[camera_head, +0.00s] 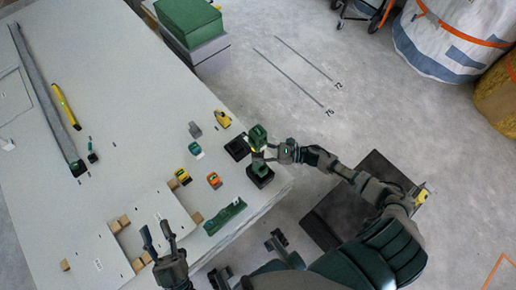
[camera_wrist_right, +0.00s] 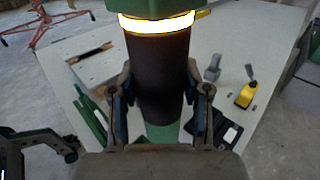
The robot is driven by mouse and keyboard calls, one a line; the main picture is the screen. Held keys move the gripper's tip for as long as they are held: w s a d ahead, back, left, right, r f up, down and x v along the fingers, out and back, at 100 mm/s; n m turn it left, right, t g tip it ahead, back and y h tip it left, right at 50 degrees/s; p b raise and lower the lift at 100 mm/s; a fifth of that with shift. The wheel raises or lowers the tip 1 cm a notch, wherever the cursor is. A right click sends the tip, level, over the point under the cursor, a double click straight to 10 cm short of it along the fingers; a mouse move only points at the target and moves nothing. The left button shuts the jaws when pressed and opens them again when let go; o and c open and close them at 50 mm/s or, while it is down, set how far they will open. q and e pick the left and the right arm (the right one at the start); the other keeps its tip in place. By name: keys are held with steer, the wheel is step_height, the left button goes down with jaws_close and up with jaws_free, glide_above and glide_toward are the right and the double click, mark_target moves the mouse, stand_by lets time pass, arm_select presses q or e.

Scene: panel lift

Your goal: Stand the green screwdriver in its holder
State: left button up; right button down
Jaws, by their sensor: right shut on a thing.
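The green screwdriver (camera_head: 257,135) is upright near the table's right edge, with a green head, a light yellow ring and a dark handle (camera_wrist_right: 158,75). My right gripper (camera_head: 272,153) is shut on the handle; its fingers (camera_wrist_right: 160,90) show on both sides of it. A dark block with green on top (camera_head: 260,174) is below the handle; I cannot tell whether it is the tool's foot or whether it touches the table. A black square holder (camera_head: 236,149) lies beside it and shows at right in the wrist view (camera_wrist_right: 229,136). My left gripper (camera_head: 160,238) is open and empty.
Small yellow (camera_head: 222,119), grey (camera_head: 195,130) and orange (camera_head: 214,180) items stand on the white table (camera_head: 130,130). A pale panel (camera_head: 150,225) on wooden blocks and a green bar (camera_head: 225,217) lie near the front. Green and grey cases (camera_head: 190,22) stand beyond.

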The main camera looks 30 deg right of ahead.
steer(key=shift+d, duration=0.25)
steer(key=shift+d+f, duration=0.15)
steer(key=shift+d, duration=0.15)
steer(key=shift+a, duration=0.55)
arm_select(q)
steer(key=shift+d+r, duration=0.2)
steer(key=shift+d, duration=0.05)
steer(key=shift+s+d, duration=0.1)
arm_select(e)
steer(key=shift+d, duration=0.15)
steer(key=shift+d, duration=0.15)
arm_select(q)
steer(key=shift+s+d+f, duration=0.1)
steer(key=shift+d, duration=0.1)
steer(key=shift+a+f, duration=0.1)
arm_select(e)
steer(key=shift+f, duration=0.1)
arm_select(q)
steer(key=shift+a+f+b, duration=0.15)
steer(key=shift+f+b, duration=0.1)
steer(key=shift+b, duration=0.1)
arm_select(e)
steer(key=shift+f, duration=0.1)
